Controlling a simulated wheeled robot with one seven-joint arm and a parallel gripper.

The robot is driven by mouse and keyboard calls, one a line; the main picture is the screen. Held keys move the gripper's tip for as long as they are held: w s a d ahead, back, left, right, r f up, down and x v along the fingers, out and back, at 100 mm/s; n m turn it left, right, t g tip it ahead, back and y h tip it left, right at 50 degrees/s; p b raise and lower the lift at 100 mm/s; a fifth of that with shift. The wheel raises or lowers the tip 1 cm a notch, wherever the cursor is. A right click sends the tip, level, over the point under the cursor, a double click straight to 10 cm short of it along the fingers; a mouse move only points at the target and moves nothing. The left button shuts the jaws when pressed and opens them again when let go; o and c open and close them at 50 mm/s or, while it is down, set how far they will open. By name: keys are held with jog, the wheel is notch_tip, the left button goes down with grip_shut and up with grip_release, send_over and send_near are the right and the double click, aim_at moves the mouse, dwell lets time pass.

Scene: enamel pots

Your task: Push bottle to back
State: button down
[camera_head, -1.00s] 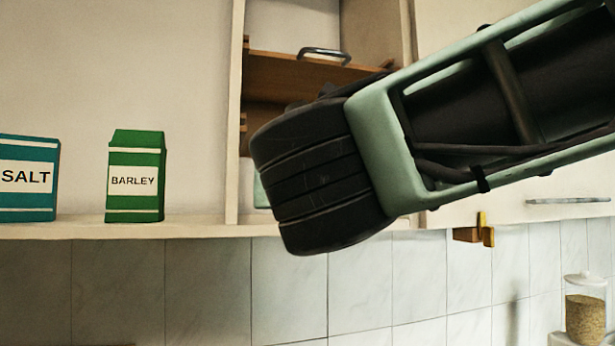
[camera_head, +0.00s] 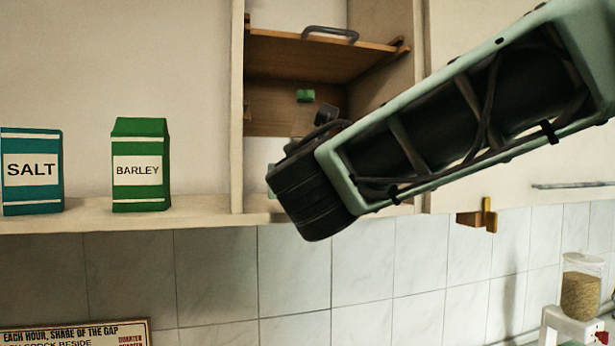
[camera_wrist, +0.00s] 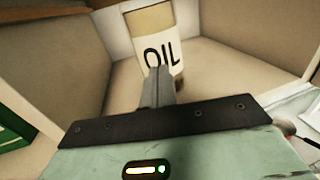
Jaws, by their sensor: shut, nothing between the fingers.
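The bottle (camera_wrist: 152,38) has a white label reading "OIL" and a tan upper part, and shows at the top middle of the wrist view. It stands inside a cupboard compartment, near its back corner in that view. My gripper (camera_wrist: 159,72) is shut and empty, its fingers pointing at the lower part of the label. They cover part of the bottle; I cannot tell whether they touch it. In the head view my arm and wrist hide the fingers and most of the compartment, and I cannot make out the bottle's body there.
The open cupboard has a brown wooden shelf (camera_head: 315,57) above. A small green object (camera_head: 305,96) shows beneath it. A barley box (camera_head: 140,165) and a salt box (camera_head: 32,170) stand on the ledge (camera_head: 200,214) to the left. A grain jar (camera_head: 581,287) is at the lower right.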

jog(key=w, duration=0.4)
jog(key=w+b, duration=0.1)
jog(key=w, duration=0.4)
jog(key=w+b, duration=0.1)
jog(key=w, duration=0.3)
jog(key=shift+w+a, duration=0.35)
jog(key=shift+w, duration=0.05)
